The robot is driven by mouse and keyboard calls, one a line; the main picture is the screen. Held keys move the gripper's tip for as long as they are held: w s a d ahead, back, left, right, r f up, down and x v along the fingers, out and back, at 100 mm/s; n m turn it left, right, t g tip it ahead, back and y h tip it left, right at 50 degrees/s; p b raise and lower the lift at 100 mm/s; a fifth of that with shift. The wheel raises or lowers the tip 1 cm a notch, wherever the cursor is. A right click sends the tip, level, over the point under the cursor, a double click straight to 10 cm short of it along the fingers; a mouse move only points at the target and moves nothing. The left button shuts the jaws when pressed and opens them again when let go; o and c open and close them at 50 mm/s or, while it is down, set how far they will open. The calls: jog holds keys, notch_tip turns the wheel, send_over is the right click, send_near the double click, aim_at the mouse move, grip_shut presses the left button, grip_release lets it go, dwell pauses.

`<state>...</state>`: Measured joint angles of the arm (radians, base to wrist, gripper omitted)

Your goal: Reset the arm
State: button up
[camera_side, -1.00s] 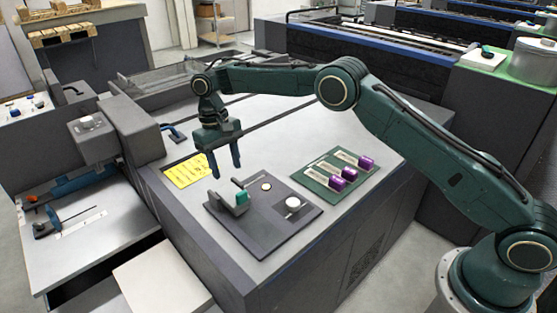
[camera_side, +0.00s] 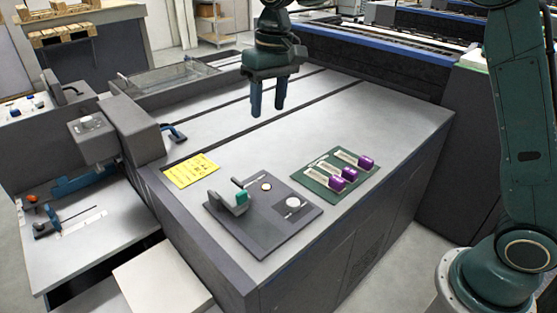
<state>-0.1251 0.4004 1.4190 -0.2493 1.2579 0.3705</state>
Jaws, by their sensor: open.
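My gripper (camera_side: 268,108) hangs at the top middle of the side view, pointing down, with its two blue fingers apart and nothing between them. It is above the far part of the grey machine top and clear of the objects on it. A dark panel (camera_side: 268,234) lies on the near part of the top. It carries a holder with a teal block (camera_side: 241,197), a small round button (camera_side: 266,186) and a white round knob (camera_side: 293,202). The upper part of my arm runs out of the picture at the top.
A green board (camera_side: 327,192) with several purple-ended units (camera_side: 365,161) lies to the right of the panel. A yellow label (camera_side: 190,170) is to its left. A grey machine housing (camera_side: 130,130) rises at the left edge. The middle of the top (camera_side: 330,125) is clear.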

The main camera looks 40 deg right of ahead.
jog(key=s+d+r+t, duration=0.25)
jog(key=s+r, duration=0.25)
jog(key=s, duration=0.4)
jog(key=s+d+f+t, duration=0.1)
jog(key=s+d+f, duration=0.1)
jog(key=s, duration=0.8)
jog(key=s+d+f+t, duration=0.1)
jog(key=s+d, duration=0.3)
jog(key=s, duration=0.7)
jog(key=shift+s+d+f+t+h, duration=0.2)
jog(key=shift+d+f+t+h, duration=0.15)
jog(key=shift+f, duration=0.35)
